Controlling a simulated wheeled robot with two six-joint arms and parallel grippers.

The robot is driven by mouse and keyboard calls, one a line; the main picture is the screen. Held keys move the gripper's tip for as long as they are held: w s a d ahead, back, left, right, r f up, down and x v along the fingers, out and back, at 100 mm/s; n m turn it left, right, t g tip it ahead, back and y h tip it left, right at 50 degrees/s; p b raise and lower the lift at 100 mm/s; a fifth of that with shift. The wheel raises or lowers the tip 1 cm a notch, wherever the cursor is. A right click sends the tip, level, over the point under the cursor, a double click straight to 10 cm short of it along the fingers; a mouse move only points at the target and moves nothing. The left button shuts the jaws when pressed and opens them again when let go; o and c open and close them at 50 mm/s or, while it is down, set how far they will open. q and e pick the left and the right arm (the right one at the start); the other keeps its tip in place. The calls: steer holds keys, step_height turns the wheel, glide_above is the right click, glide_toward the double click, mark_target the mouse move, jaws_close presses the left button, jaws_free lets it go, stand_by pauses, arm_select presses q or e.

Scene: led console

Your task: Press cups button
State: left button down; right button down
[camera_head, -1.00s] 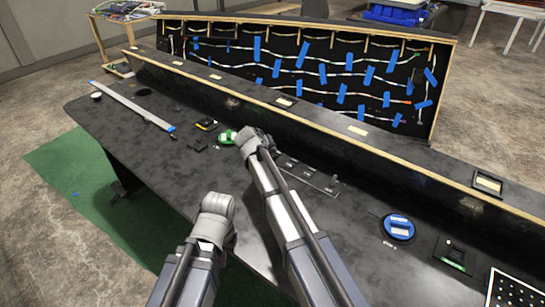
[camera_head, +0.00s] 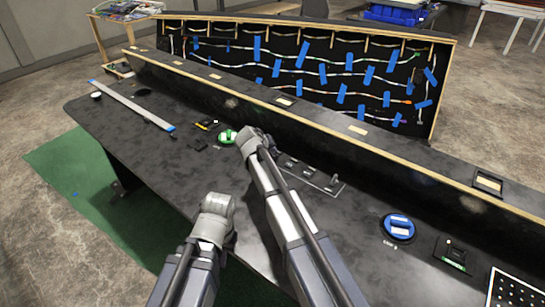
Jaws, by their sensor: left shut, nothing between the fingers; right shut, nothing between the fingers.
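A round green button (camera_head: 227,136) with a white label sits on the black console. A round blue button (camera_head: 398,228) with white labels sits further right on the same console. I cannot read which button is labelled cups. My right gripper (camera_head: 250,134) is shut and empty, just right of the green button. Its fingertips are largely hidden behind the wrist, and I cannot tell whether it touches the button. My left gripper (camera_head: 217,202) is shut and empty, nearer to me, over the console's front edge.
A yellow and black control (camera_head: 208,124) lies left of the green button. A slider track (camera_head: 310,177) is right of my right gripper. A long light bar (camera_head: 132,105) lies at the left. A raised panel with LED strips (camera_head: 310,70) stands behind the console.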

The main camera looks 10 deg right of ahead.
steer(key=shift+f, duration=0.35)
steer(key=shift+f+b, duration=0.85)
steer(key=shift+b, duration=0.2)
stand_by(0.8)
steer(key=shift+r+p, duration=0.4)
steer(key=shift+p, duration=0.05)
step_height(320, 180, up, 6)
steer(key=p, duration=0.5)
steer(key=shift+f+p, duration=0.15)
steer(key=shift+p, duration=0.2)
stand_by(1.9)
